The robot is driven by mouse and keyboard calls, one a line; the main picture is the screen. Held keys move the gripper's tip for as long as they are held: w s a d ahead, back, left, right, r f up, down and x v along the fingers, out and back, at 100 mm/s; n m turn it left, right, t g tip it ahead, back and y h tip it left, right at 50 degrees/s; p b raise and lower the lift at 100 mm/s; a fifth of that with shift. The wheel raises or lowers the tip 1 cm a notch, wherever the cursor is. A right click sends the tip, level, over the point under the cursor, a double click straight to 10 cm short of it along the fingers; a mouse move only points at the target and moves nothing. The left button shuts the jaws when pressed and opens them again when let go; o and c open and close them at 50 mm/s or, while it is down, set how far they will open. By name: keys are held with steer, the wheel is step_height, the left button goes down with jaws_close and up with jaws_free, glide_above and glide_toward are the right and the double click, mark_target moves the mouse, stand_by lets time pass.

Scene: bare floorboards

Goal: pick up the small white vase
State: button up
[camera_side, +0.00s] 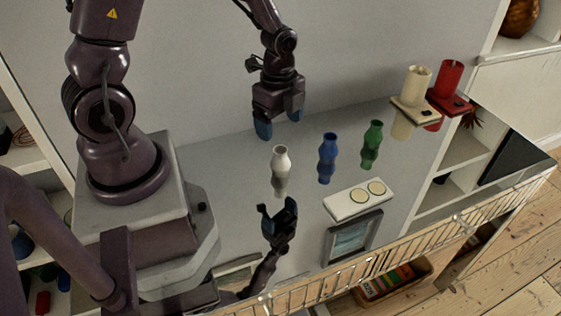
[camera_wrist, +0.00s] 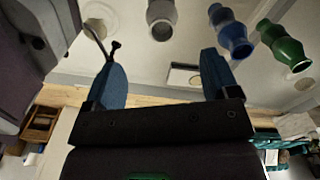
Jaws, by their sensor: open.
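The small white vase (camera_side: 281,158) stands upright on the glossy grey top, with its mirror image below it. In the wrist view the vase (camera_wrist: 161,12) shows at the top edge, partly cut off, beyond the space between my fingers. My gripper (camera_side: 280,124) is open and empty, fingers pointing down, above the vase and apart from it. Its blue fingertips also show in the wrist view (camera_wrist: 164,64). A second gripper shape low in the side view appears to be its reflection.
A blue vase (camera_side: 328,145) and a green vase (camera_side: 374,132) stand right of the white one. Farther right are a cream holder (camera_side: 418,80) and a red holder (camera_side: 449,76). A white block with two discs (camera_side: 360,199) lies in front. A metal railing (camera_side: 375,266) runs along the front.

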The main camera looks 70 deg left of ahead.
mark_target(280, 161)
step_height(280, 161, down, 12)
steer(key=shift+w+r, duration=0.1)
steer(key=shift+w, duration=0.05)
steer(key=c, duration=1)
steer(key=shift+c, duration=0.2)
steer(key=shift+r, duration=0.1)
step_height(280, 161, up, 10)
steer(key=shift+f, duration=0.1)
